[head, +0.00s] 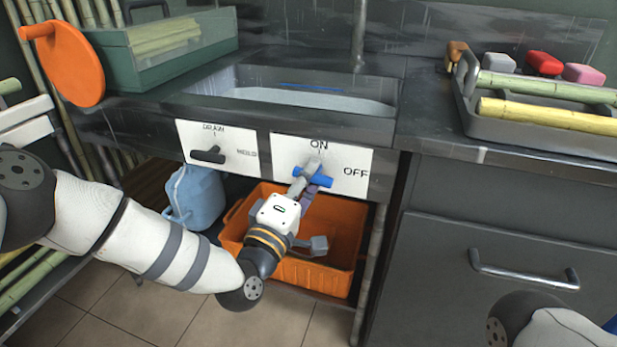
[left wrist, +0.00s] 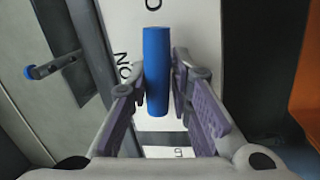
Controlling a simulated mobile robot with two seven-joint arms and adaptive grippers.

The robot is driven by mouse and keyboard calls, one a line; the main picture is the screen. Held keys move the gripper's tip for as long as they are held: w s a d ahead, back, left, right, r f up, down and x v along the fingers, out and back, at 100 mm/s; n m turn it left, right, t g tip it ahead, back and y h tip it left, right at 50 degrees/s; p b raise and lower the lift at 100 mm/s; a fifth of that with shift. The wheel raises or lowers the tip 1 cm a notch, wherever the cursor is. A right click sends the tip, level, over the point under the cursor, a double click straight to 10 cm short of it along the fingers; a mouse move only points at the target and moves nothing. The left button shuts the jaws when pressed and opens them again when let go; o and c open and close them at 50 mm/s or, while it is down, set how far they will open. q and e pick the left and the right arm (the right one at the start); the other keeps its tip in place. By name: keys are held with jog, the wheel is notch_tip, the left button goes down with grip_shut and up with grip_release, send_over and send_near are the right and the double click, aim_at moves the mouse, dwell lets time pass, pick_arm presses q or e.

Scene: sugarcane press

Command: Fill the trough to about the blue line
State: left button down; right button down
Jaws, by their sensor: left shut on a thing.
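The trough (head: 225,85) is the sunken basin in the counter, with a blue line (head: 312,88) on its back wall. A pale grey surface shows inside; I cannot tell whether it is water or bare floor. Below it, a blue valve handle (head: 326,180) sits on a white panel (head: 345,160) marked ON and OFF. My left gripper (head: 311,180) is shut on this handle, partly hiding it. In the left wrist view the blue handle (left wrist: 157,50) stands between the purple-padded fingers (left wrist: 158,82). My right gripper is out of view.
A black drain lever (head: 208,155) sits left of the valve. An orange crate (head: 340,225) and a blue jug (head: 195,195) stand beneath. A tray of cane (head: 465,100) lies on the right counter, above a grey drawer (head: 510,240). A green box (head: 125,70) stands left.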

pick_arm(q)
jog(key=shift+d, duration=0.1)
dwell(0.3)
jog(key=c, duration=1.7)
grip_release()
jog(key=shift+s, duration=0.1)
